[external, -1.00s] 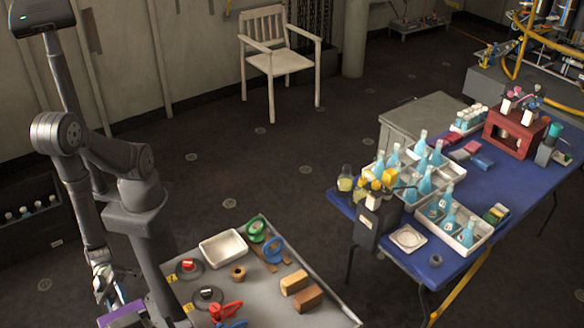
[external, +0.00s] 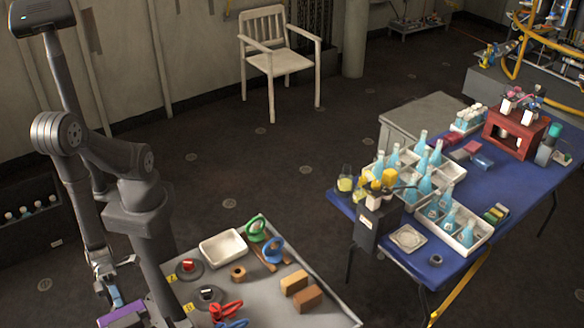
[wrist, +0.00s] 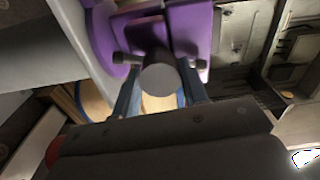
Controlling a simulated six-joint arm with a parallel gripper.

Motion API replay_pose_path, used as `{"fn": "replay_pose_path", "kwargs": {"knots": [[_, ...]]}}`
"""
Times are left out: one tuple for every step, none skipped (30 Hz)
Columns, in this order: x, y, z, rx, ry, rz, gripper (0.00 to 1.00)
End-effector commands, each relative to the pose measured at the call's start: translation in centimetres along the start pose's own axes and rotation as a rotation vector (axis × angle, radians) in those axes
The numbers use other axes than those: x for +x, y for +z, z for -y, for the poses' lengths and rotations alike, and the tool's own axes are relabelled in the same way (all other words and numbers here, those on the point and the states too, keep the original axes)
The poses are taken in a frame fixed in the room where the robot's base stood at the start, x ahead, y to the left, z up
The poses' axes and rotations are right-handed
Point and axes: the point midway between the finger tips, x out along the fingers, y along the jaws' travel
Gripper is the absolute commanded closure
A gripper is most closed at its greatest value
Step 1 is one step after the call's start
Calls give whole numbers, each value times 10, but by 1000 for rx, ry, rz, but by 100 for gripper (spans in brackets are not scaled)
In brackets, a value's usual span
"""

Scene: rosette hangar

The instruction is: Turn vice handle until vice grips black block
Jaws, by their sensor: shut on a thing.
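The purple vice (wrist: 190,28) fills the top of the wrist view; part of it shows at the lower left of the external view (external: 122,315). Its handle (wrist: 160,75) is a dark round hub with a thin crossbar whose ends stick out on both sides. My gripper (wrist: 158,92) has its blue fingers on either side of the handle and is shut on it. In the external view my gripper (external: 116,296) is low beside the vice, partly behind my arm. I cannot make out the black block in either view.
A grey workbench (external: 335,305) holds a white tray (external: 222,248), red, green and blue clamps and two brown blocks (external: 300,290). A blue table (external: 480,200) with bottles stands at the right. Floor between them is clear.

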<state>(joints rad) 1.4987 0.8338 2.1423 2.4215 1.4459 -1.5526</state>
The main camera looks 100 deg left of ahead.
Motion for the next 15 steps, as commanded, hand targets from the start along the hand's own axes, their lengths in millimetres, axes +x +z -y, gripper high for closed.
{"fn": "replay_pose_path", "kwargs": {"knots": [[0, 0, 0, 52, 0, 1, 95], [0, 0, 0, 86, 0, 1, 95], [0, 0, 0, 133, 0, 1, 95], [0, 0, 0, 167, 0, 1, 95], [0, 0, 0, 201, 0, 1, 95], [1, 0, 0, 246, 0, 1, 95], [1, 0, 0, 280, 0, 1, 95], [1, 0, 0, 314, 0, 1, 95], [1, 0, 0, 359, 0, 1, 95], [1, 0, 0, 393, 0, 1, 95], [1, 0, 0, 426, 0, 1, 95], [1, 0, 0, 472, 0, 1, 95], [1, 0, 0, 506, 0, 1, 95], [1, 0, 0, 540, 0, 1, 95], [1, 0, 0, 584, 0, 1, 95]]}}
